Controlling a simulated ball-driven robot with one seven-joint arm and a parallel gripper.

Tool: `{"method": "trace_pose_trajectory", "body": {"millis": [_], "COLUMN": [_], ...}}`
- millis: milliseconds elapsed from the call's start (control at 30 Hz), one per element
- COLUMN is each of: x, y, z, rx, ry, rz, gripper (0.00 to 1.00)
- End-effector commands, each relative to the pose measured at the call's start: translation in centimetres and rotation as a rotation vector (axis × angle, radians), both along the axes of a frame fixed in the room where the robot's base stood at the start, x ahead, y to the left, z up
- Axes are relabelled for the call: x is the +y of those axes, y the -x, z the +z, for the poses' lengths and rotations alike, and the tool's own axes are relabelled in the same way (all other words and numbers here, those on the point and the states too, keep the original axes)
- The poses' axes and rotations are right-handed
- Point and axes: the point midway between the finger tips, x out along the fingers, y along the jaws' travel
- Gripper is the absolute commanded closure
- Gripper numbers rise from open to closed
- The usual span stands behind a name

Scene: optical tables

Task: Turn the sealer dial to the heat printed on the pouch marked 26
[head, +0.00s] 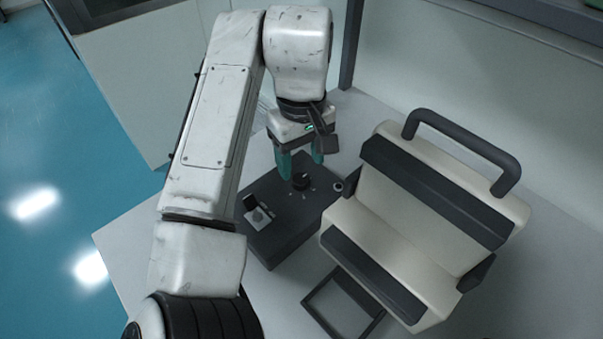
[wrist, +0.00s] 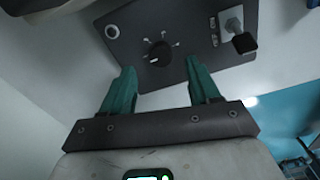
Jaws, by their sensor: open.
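The sealer dial (head: 301,180) is a round black knob on a dark grey control box; it also shows in the wrist view (wrist: 159,54), with pale marks around it. A light pointer line on the knob shows in the wrist view, but the printed values are too small to read. My gripper (head: 301,163) has green fingers, is open and empty, and hangs just above the dial. In the wrist view the fingers (wrist: 160,68) stand apart on either side of the dial, not touching it. No pouch marked 26 can be made out in either view.
The beige and black sealer (head: 405,215) with a raised handle (head: 465,148) stands right of the control box (head: 285,228). The box carries a lever switch (head: 258,214) and a round button (head: 338,186). A dark open frame (head: 345,305) lies in front.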

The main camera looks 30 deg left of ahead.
Motion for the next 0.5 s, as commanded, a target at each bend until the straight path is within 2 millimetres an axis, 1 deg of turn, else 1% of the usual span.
{"method": "trace_pose_trajectory", "body": {"millis": [33,100,200,333,500], "x": [0.1,0.0,0.0,0.0,0.0], "y": [0.1,0.1,0.1,0.0,0.0], "z": [-0.9,-2.0,-3.3,-4.3,-4.7], "rx": [0.003,0.003,0.003,0.001,0.001], "ry": [0.001,0.001,0.001,0.000,-0.001], "rz": [0.002,0.001,0.001,0.001,0.000], "gripper": [0.39,0.39,0.39,0.39,0.39]}}
